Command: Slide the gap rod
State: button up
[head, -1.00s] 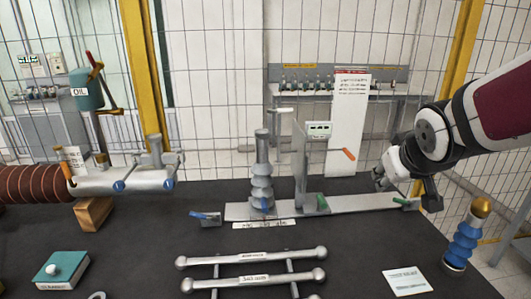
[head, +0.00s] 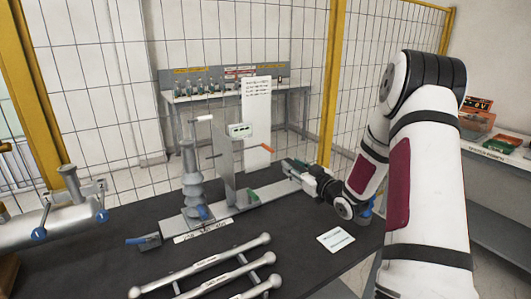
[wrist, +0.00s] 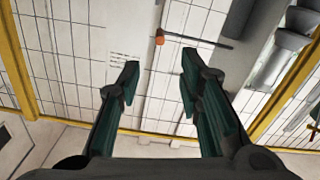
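An orange-tipped dark rod (head: 262,146), which I take as the gap rod, sticks out to the right from an upright grey plate (head: 226,166). In the wrist view the orange tip (wrist: 160,38) and thin dark shaft lie just beyond my fingertips, crossing toward the right finger. The grey ribbed bushing (head: 192,182) stands left of the plate on a flat metal rail (head: 270,193). My gripper (wrist: 160,62) is open, with its two green fingers apart and nothing between them. In the head view my gripper (head: 290,166) is over the rail's right end, below and right of the rod.
A white text sheet (head: 256,115) hangs behind the rod. A green clip (head: 252,196) sits on the rail by the plate. Ladder-like metal bars (head: 220,265) lie in front, and a white card (head: 335,239) lies at the right. A mesh fence stands behind the table.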

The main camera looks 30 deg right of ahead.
aim_at(273, 151)
jog(key=w, duration=1.3)
jog(key=shift+w+a, duration=0.25)
jog(key=shift+w, duration=0.1)
jog(key=shift+c, duration=0.3)
grip_shut()
jog(key=shift+d, duration=0.1)
